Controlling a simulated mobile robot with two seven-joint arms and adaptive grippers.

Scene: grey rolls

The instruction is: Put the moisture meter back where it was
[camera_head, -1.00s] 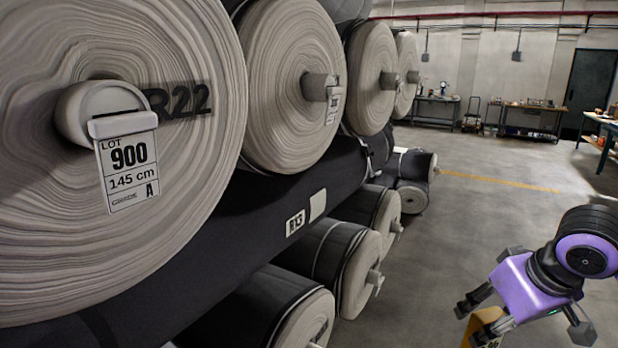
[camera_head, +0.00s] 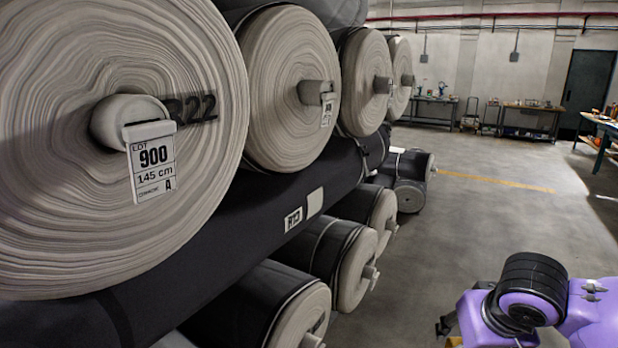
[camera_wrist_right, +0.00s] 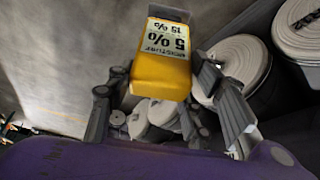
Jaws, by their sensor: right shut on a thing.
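The moisture meter (camera_wrist_right: 162,72) is a yellow block with a white label reading "MOISTURE", "5 %" and "15 %". It shows in the right wrist view at the top centre. My right gripper (camera_wrist_right: 157,85) is shut on it, with one finger on each side. In the head view my purple right arm is at the lower right, and the gripper is mostly cut off by the bottom edge. Only a sliver of yellow (camera_head: 453,341) shows there. My left gripper is in neither view.
Large grey fabric rolls (camera_head: 285,90) are stacked along the left, with dark wrapped rolls below. A tag (camera_head: 152,160) reading "LOT 900, 145 cm" hangs on the nearest roll's core. Open concrete floor (camera_head: 480,210) lies to the right. Workbenches (camera_head: 530,118) stand at the back.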

